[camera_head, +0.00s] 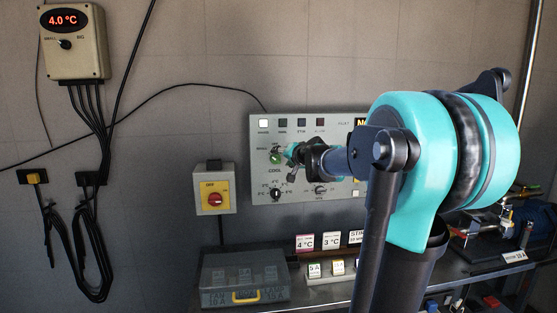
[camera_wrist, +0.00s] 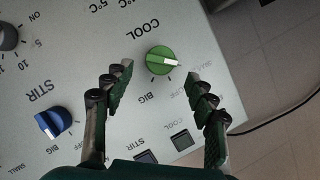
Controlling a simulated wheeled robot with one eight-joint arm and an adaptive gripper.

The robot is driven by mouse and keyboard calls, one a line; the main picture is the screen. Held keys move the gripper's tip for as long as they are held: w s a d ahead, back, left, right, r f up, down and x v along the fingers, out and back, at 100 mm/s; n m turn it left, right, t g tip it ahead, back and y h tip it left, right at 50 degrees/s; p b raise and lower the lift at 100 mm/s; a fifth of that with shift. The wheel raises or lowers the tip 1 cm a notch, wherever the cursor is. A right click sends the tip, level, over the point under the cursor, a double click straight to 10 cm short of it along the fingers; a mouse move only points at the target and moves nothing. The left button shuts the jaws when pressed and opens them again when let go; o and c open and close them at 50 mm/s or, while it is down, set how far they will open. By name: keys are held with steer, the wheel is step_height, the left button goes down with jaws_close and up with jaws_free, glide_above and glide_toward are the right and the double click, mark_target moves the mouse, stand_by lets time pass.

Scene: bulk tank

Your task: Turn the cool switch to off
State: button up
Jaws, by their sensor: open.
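The cool switch (camera_wrist: 163,61) is a round green knob on the grey control panel, beside the printed word COOL. In the wrist view its white pointer mark points right, and BIG is printed below it. Faint lettering on its right is partly covered by a finger. My gripper (camera_wrist: 160,76) is open, with a finger on each side of the knob and gaps between them. I cannot tell how far the fingertips are from the panel. In the head view the green knob (camera_head: 275,158) shows just left of my gripper (camera_head: 292,152).
The control panel (camera_head: 262,190) also bears a blue STIR knob (camera_wrist: 52,123), a dark dial (camera_wrist: 8,37) and small square buttons or lamps. A red-and-yellow OFF switch box (camera_head: 214,188) hangs left of it.

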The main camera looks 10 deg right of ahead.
mark_target(277, 158)
steer(key=shift+x, duration=2)
steer(key=c, duration=1.2)
